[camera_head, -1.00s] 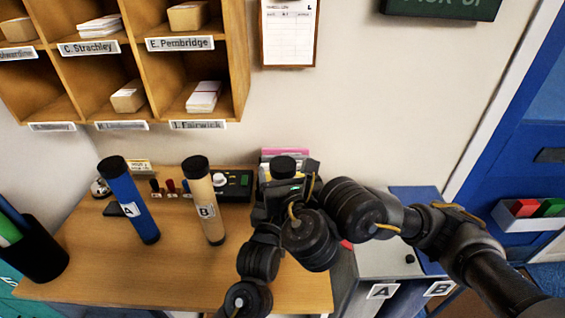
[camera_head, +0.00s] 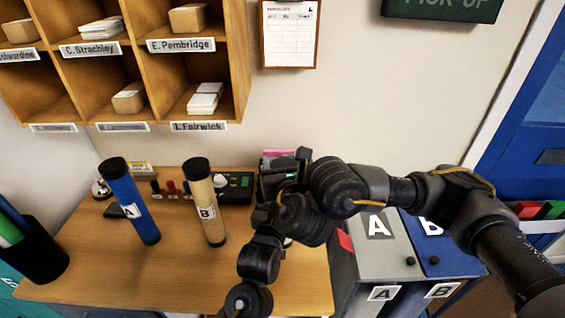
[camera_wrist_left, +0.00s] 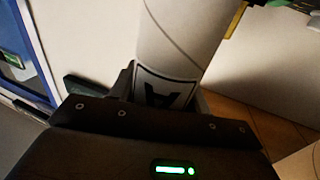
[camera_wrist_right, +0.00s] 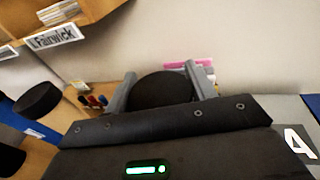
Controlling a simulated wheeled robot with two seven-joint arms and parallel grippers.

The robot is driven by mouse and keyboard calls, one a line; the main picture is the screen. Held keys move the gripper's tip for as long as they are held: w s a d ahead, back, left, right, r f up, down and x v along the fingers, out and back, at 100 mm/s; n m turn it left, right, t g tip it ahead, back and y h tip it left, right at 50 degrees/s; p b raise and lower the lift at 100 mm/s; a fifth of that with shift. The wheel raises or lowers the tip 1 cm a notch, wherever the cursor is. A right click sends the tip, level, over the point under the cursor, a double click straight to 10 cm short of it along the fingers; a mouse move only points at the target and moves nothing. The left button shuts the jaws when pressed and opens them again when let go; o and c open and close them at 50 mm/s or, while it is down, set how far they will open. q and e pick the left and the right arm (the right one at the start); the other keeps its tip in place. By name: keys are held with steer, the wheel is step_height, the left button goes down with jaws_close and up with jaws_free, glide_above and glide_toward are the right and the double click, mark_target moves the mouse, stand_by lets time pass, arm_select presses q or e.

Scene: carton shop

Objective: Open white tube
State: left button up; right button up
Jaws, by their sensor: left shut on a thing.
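The white tube (camera_wrist_left: 185,30) with a black-framed A label is between the fingers of my left gripper (camera_wrist_left: 165,90), which is shut on it. In the head view my arms hide most of this tube and the left gripper. My right gripper (camera_head: 285,168) is behind the desk's middle, with its fingers on either side of a round black cap (camera_wrist_right: 162,89) in the right wrist view. I cannot tell whether those fingers press on the cap. Contact between cap and tube is hidden.
A blue tube A (camera_head: 128,200) and a tan tube B (camera_head: 206,202) stand on the wooden desk (camera_head: 100,270). A black control box (camera_head: 236,187) is behind them. Grey bin A (camera_head: 375,255) and blue bin B (camera_head: 440,258) are right. Pigeonholes (camera_head: 130,60) hang above left.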

mark_target(282, 160)
steer(key=c, duration=0.6)
steer(key=shift+o, duration=0.2)
steer(key=shift+r, duration=0.25)
steer(key=shift+r, duration=0.9)
steer(key=shift+r, duration=2.05)
arm_select(q)
steer(key=o, duration=1.4)
steer(key=shift+o, duration=0.2)
